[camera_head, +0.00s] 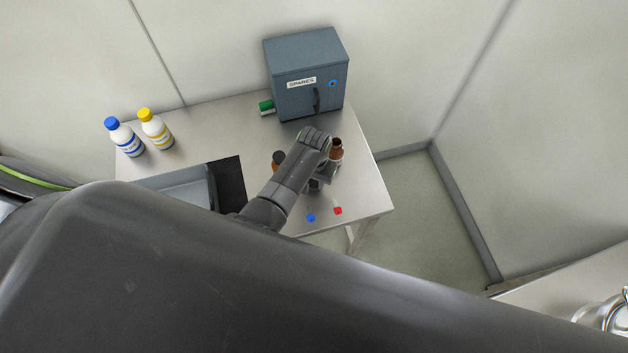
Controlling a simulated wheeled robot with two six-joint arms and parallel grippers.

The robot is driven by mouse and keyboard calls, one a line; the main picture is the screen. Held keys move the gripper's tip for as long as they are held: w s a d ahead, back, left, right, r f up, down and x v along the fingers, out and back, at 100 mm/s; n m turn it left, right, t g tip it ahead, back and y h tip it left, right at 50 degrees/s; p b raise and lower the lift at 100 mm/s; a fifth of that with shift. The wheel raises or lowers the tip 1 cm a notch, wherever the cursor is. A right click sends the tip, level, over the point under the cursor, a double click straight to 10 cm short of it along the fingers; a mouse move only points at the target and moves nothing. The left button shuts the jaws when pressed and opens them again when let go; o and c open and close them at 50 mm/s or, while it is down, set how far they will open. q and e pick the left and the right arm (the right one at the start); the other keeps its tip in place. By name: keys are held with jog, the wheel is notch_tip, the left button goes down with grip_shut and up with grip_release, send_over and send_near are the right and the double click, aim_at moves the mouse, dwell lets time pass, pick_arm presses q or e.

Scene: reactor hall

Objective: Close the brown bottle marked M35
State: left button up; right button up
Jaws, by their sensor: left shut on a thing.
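A brown bottle (337,147) with an open, uncapped mouth stands at the right part of the steel table. My left gripper (325,173) is at this bottle, with its fingers low against the body, and is shut on it. The hand hides part of the bottle and the exact grip. A second brown bottle (278,158) with a dark top shows left of my left arm, partly hidden by it. No M35 marking can be read on either. A blue cap-like piece (311,218) and a red one (338,211) lie near the table's front edge. My right gripper is not in view.
A grey-blue cabinet marked SPARES (296,99) stands at the back, with a green-ended item (266,107) beside it. White bottles with blue (124,138) and yellow (156,130) caps stand at the left. A grey tray (178,186) and a black mat (229,178) lie in front.

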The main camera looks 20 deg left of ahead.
aim_at(314, 183)
pick_arm(q)
notch_tip(314, 183, up, 9)
jog(key=shift+b, duration=0.4)
jog(key=shift+f, duration=0.1)
